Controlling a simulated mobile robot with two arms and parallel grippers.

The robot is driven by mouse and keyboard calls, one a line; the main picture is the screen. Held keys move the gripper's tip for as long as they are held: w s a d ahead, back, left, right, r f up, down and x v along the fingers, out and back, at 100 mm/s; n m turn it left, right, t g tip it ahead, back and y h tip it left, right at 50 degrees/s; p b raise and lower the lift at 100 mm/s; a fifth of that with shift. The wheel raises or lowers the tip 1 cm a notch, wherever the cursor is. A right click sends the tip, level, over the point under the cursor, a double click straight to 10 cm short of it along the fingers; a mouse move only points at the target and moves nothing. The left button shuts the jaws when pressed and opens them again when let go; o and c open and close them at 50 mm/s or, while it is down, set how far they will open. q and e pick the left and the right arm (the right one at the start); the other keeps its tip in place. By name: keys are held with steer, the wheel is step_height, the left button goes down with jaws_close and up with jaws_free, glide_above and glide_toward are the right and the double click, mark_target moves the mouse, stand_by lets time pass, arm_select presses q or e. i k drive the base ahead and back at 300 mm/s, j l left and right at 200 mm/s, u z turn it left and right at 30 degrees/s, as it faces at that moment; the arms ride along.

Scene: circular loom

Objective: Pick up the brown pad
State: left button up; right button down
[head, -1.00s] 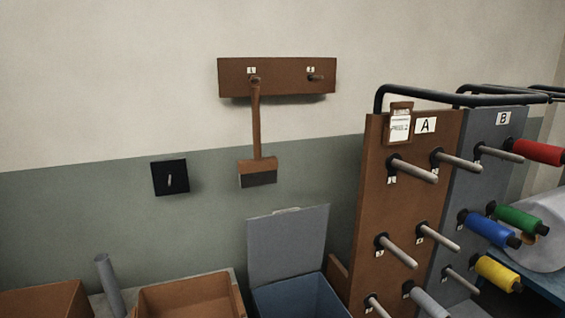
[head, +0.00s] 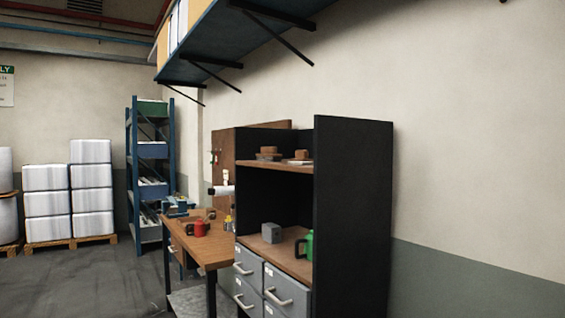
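Small brown blocks, one at the left (head: 269,151) and one at the right (head: 301,154), sit on the upper wooden shelf of a black cabinet (head: 353,215). The right one rests on or beside something pale, and the left one on a flat greyish thing. They are too small for me to tell whether either is the brown pad. Neither of my grippers is in view.
A green mug (head: 306,246) and a grey block (head: 271,233) stand on the cabinet's lower shelf, above grey drawers (head: 283,291). A wooden workbench (head: 205,246) holds a red mug (head: 200,229). A blue rack (head: 151,202) and wrapped pallet stacks (head: 91,192) stand behind. The floor (head: 75,285) at left is clear.

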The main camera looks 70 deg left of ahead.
mark_target(301, 157)
steer(key=u, duration=2.1)
steer(key=j+z, duration=0.15)
steer(key=z, duration=0.25)
steer(key=i+j+z, duration=0.1)
steer(key=z, duration=0.3)
steer(key=j+z, duration=0.25)
steer(key=z, duration=0.15)
